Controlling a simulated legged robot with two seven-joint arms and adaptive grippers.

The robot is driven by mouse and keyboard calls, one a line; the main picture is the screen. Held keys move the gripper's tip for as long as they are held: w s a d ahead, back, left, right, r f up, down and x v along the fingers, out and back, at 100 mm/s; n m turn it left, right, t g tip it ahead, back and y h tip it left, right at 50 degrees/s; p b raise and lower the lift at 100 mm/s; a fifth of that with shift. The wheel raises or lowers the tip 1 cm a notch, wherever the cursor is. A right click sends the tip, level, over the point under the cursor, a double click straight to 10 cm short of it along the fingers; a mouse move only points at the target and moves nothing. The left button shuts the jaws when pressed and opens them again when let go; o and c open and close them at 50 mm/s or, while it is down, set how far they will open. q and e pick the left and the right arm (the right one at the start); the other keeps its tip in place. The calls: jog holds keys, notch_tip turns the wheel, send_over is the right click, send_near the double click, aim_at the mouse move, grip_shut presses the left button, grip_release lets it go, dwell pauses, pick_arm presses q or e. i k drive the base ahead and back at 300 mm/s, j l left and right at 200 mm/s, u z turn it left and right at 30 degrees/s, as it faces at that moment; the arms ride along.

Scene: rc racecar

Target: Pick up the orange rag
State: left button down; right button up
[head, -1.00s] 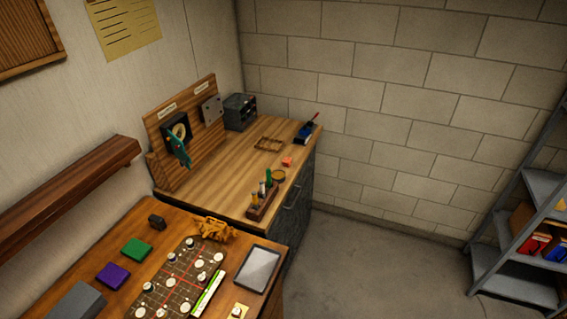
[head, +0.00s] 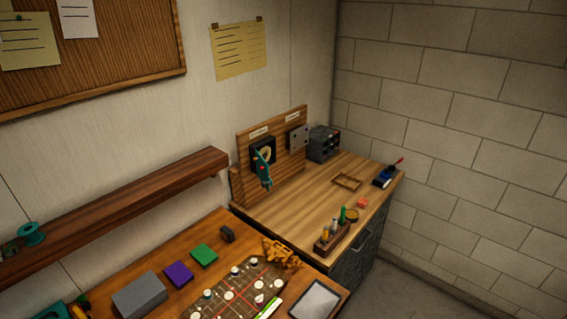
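The orange rag (head: 281,254) lies crumpled on the nearer wooden table, at its far right part. It rests by the far end of a dark patterned board (head: 232,298) with several white round pieces. It sits near the edge where this table meets the farther workbench. Neither of my grippers shows in the head view.
A tablet (head: 315,300) lies right of the board. Green (head: 203,254) and purple (head: 178,273) blocks and a grey box (head: 140,295) lie left. The farther workbench (head: 310,200) holds a tool rack (head: 331,238). A wall shelf (head: 120,210) juts out at left.

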aim_at(363, 202)
jog(key=u, duration=0.3)
jog(key=i+l+u, duration=0.1)
jog(key=l+u, duration=0.85)
jog(key=u, duration=0.2)
